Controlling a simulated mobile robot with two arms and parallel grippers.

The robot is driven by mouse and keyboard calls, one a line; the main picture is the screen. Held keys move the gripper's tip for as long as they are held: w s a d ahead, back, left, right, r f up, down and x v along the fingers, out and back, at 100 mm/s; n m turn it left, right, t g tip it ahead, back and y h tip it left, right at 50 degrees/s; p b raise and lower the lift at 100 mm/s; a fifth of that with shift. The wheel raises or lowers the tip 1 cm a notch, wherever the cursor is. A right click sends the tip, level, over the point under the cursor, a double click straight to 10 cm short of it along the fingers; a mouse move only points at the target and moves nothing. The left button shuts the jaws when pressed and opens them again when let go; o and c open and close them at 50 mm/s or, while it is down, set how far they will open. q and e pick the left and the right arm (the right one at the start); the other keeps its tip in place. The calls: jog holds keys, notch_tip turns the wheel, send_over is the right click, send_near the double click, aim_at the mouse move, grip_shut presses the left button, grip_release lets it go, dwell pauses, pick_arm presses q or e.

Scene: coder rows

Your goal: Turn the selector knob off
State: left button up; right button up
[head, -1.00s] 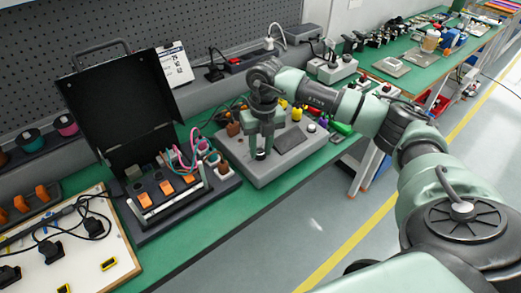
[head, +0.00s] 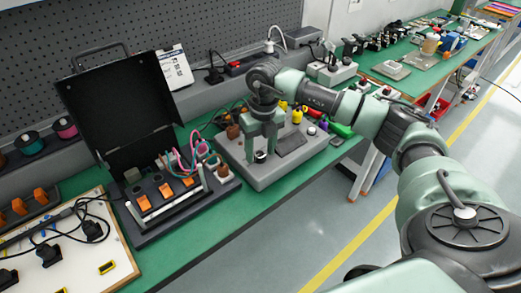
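A grey control box (head: 262,178) sits on the green bench, with several coloured buttons and a dark plate on its top. A small dark knob (head: 260,156) with a light mark shows near the box's front left, low between the fingers of my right gripper (head: 262,148). The gripper points down over the box, its two pale green fingers apart on either side of the knob. Whether they touch the knob is too small to tell. My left gripper is not in view.
An open black case (head: 118,98) with orange switches and cables stands left of the box. A white board (head: 85,262) with black plugs lies at the lower left. The green bench (head: 215,232) is clear along its front edge.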

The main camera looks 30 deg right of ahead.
aim_at(262, 153)
jog(key=r, duration=0.7)
jog(key=shift+d+r+b, duration=0.2)
jog(key=shift+r+b, duration=0.2)
dwell(0.4)
